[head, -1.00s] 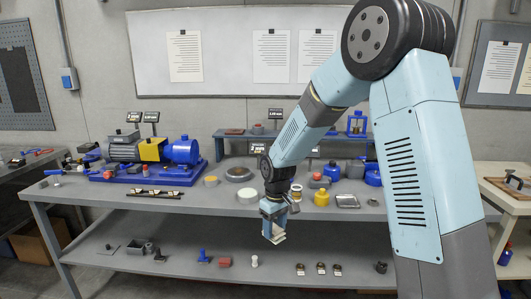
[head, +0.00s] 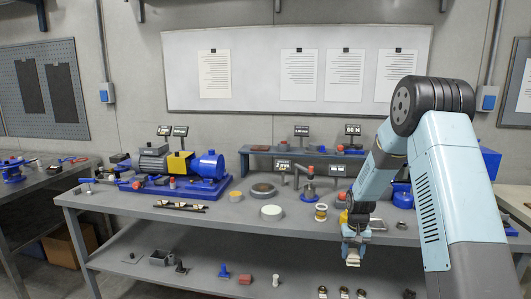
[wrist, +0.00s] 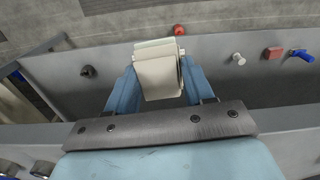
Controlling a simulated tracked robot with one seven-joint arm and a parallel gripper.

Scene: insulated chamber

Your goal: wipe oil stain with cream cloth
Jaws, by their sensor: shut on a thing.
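My gripper (head: 354,250) is shut on a folded cream cloth (head: 353,260). It hangs downward at the front edge of the grey workbench (head: 240,226), on the right part. The wrist view shows the cloth (wrist: 159,78) pinched between the two blue fingers, as a pale block with layered folds. The cloth touches nothing else that I can make out. I cannot pick out an oil stain in either view.
A blue pump with a motor (head: 207,165) stands on the bench's left. A pale round disc (head: 271,212), a brass-coloured spool (head: 321,212) and several small parts lie near my arm. The lower shelf (head: 200,270) holds a blue part (head: 223,271) and a red block (head: 246,279).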

